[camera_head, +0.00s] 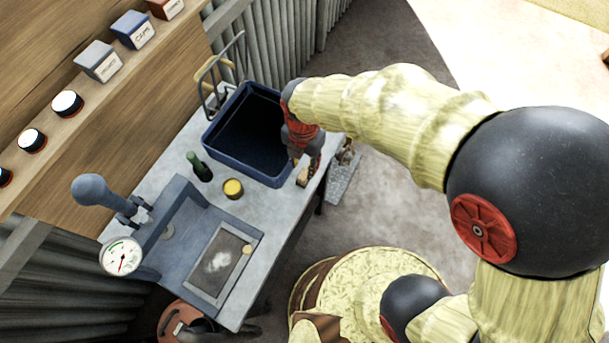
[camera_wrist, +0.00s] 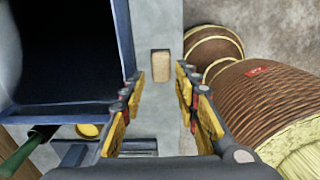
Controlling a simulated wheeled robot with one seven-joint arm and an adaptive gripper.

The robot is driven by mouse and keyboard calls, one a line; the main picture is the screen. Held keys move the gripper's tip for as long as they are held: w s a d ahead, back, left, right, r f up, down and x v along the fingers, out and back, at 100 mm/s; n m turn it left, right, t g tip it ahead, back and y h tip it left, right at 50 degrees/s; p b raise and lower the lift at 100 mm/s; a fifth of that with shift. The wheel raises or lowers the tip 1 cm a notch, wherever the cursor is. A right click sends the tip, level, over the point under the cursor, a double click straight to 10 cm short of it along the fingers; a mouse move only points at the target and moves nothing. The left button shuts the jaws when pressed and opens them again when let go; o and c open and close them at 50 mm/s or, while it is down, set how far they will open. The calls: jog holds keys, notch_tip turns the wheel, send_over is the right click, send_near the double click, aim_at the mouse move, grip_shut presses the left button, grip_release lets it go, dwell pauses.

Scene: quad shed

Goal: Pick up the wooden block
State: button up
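The wooden block (camera_wrist: 161,66) is a small light-brown piece on the grey tabletop (camera_wrist: 157,20). In the wrist view it lies upright in the picture, between and just beyond my fingertips. In the head view the block (camera_head: 302,177) shows near the right edge of the table, beside the blue bin. My gripper (camera_wrist: 159,82) is open, with its yellow-padded fingers apart on either side of the block's line. In the head view my gripper (camera_head: 308,165) reaches down at the block, and partly hides that area. I cannot tell the exact height gap.
A deep blue bin (camera_head: 215,140) stands left of the block. A green bottle (camera_head: 199,167), a yellow-topped tin (camera_head: 233,188) and a grey sink-like unit with a gauge (camera_head: 122,256) are on the table. A brown ribbed round thing (camera_wrist: 260,105) lies right of the table edge.

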aim_at(304, 173)
notch_tip(304, 173, down, 6)
jog(key=shift+s+f+b, duration=0.1)
jog(key=shift+f+b, duration=0.05)
jog(key=shift+b, duration=0.8)
jog(key=shift+c, duration=0.9)
grip_shut()
